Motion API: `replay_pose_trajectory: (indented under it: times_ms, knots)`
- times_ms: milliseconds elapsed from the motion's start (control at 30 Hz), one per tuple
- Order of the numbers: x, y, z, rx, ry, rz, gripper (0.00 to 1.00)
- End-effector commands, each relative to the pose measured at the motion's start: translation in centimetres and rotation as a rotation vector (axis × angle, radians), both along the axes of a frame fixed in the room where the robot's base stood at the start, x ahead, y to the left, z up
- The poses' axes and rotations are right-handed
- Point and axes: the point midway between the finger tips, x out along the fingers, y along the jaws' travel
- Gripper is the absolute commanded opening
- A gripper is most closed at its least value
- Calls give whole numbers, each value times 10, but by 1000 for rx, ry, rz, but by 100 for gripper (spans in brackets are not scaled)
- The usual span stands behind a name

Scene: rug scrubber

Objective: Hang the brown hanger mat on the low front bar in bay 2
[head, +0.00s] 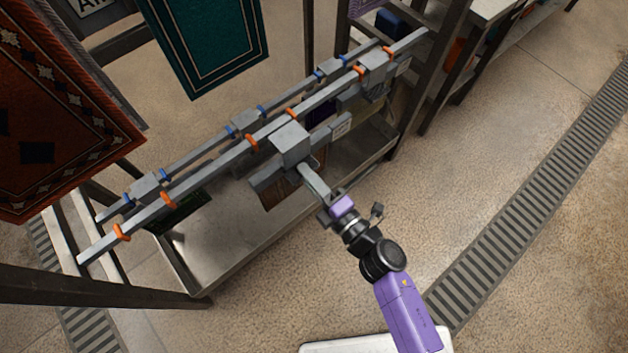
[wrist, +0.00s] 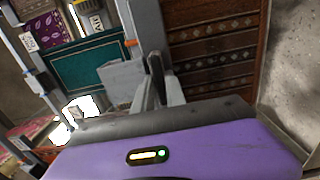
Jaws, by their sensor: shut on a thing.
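My gripper (head: 314,183) is shut on the grey hanger of the brown mat. The hanger's square grey head (head: 291,143) is at the low front bar (head: 210,172), between the middle pair of orange collars. I cannot tell whether it rests on the bar or is just above or in front of it. The hanger's crossbar runs roughly parallel to the bar, and a strip of brown mat (head: 273,194) shows below. In the wrist view, my fingers (wrist: 155,85) stand beside the grey head (wrist: 122,80); a patterned brown mat (wrist: 215,50) hangs at the right.
A rear bar (head: 195,148) with blue collars runs behind the front bar. Another hanger (head: 375,68) sits on the front bar at the right. A teal mat (head: 208,40) and a red-brown rug (head: 50,110) hang higher at left. A grey tray (head: 230,235) lies below; open floor is right.

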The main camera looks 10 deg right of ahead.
Motion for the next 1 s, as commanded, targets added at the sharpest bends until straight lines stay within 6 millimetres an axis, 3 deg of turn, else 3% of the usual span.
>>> replay_pose_trajectory:
  times_ms: [1000]
  knots:
    - [58, 39, -4, 2, -1, 0, 0]
